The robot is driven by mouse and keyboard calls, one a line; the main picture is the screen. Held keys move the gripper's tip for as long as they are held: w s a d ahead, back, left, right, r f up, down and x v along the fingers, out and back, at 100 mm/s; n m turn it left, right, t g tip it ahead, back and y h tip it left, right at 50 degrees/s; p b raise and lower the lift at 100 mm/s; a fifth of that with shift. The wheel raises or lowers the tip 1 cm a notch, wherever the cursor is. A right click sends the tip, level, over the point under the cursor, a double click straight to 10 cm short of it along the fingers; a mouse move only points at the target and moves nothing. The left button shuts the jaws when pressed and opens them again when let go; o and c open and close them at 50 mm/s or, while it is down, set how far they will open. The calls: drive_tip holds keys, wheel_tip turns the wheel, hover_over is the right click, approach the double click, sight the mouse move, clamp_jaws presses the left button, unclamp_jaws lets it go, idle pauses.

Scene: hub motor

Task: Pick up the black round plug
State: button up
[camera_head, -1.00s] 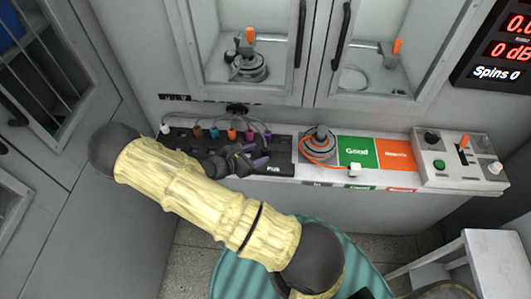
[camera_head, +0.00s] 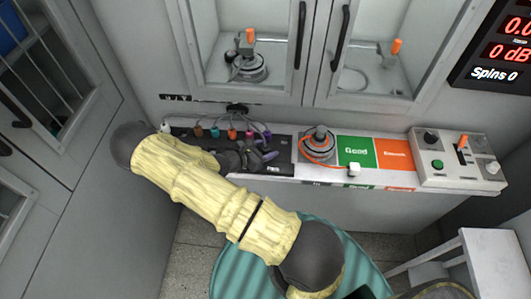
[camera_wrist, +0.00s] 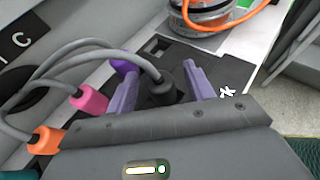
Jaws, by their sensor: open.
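The black round plug (camera_wrist: 163,92) is in the wrist view, on a grey cable that arches over from the left. It lies between the two purple fingers of my gripper (camera_wrist: 162,88), which stand apart with one on each side of it. Clear gaps show beside the plug, so the fingers do not appear closed on it. Its lower part is hidden by the gripper body. In the head view my gripper (camera_head: 266,148) is over the right part of the dark plug panel (camera_head: 283,167), and I cannot make out the black plug there.
Left of the fingers are a purple plug (camera_wrist: 123,66), a pink plug (camera_wrist: 90,98) and an orange plug (camera_wrist: 47,140) on grey cables. A hub motor (camera_head: 319,142) with an orange cable stands right of the panel, beside the green Good area (camera_head: 357,152). A switch box (camera_head: 460,160) is farther right.

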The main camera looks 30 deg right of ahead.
sight(265, 147)
drive_tip(key=shift+c, duration=0.2)
drive_tip(key=c, duration=1.1)
drive_tip(key=shift+o, duration=0.2)
wheel_tip(265, 147, up, 10)
drive_tip(key=shift+r+b, duration=0.1)
drive_tip(key=shift+b, duration=0.2)
